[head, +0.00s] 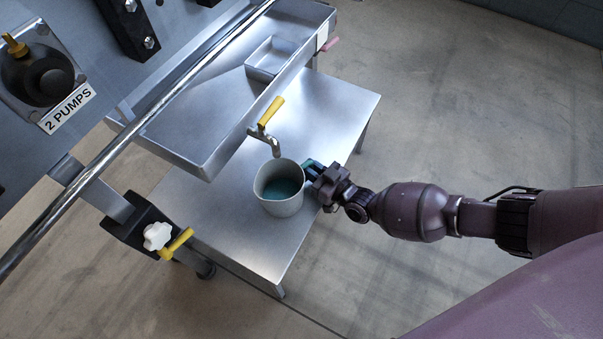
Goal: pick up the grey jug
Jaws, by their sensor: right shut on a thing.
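The grey jug (282,207) is at the centre of the head view, over the low metal table, with its open top facing up. Blue-green liquid or a blue-green inner bottom shows inside it. My right gripper (311,174) comes in from the right and is shut at the jug's right side, where the handle would be; the gripper hides that part. I cannot tell whether the jug's base touches the table. My left gripper is not in view.
A tap with a yellow lever (270,113) hangs just above and behind the jug. A metal trough (205,160) runs above the low table (345,105). A yellow-handled valve with a white knob (157,236) is at lower left. Open floor lies right.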

